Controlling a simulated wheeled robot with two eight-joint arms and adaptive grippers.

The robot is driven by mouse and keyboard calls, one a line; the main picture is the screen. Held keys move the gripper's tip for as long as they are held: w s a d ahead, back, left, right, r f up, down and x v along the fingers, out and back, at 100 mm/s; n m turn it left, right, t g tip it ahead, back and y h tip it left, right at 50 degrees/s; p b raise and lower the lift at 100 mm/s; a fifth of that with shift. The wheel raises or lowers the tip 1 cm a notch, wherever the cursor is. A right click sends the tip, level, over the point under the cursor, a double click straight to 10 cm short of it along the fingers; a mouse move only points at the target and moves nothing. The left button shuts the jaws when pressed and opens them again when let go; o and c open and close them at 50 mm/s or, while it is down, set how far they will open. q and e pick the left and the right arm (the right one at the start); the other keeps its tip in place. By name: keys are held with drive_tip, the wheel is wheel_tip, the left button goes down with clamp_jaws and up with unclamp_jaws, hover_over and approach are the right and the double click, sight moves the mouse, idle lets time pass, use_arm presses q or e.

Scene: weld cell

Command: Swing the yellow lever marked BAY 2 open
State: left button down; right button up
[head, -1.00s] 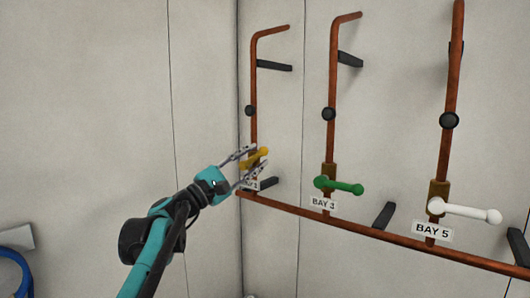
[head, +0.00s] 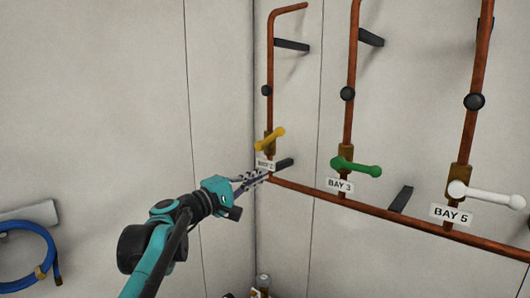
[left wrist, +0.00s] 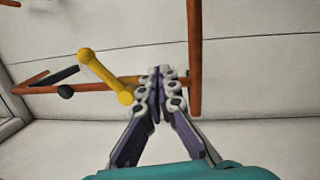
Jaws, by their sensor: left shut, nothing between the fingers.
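The yellow lever (head: 271,139) sits on the valve of the leftmost copper pipe, slanting up to the right, above a small tag (head: 265,164) that appears to read BAY 2. It also shows in the left wrist view (left wrist: 107,76), left of the fingers. My left gripper (head: 262,177) is shut and empty, just below the lever and tag, near the horizontal pipe. In the left wrist view the fingertips (left wrist: 163,74) are together, beside the lever's near end; whether they touch it I cannot tell. My right gripper is not in view.
A green lever (head: 355,167) marked BAY 3 and a white lever (head: 487,194) marked BAY 5 are to the right. A horizontal copper pipe (head: 390,213) runs below them. A blue hose (head: 30,240) hangs at left.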

use_arm(q)
wheel_tip(320, 180, down, 8)
drive_tip(key=m+y, duration=0.5)
drive_tip(key=m, duration=0.2)
drive_tip(key=m+t+y, duration=0.2)
drive_tip(key=m+t, duration=0.6)
drive_tip(key=m, duration=2.6)
approach(271, 139)
drive_tip(key=w+d, duration=0.4)
drive_tip(key=d, duration=0.1)
drive_tip(key=shift+w+a+r+p, duration=0.9)
drive_tip(key=shift+a+r, duration=0.1)
drive_tip(key=shift+r, duration=0.2)
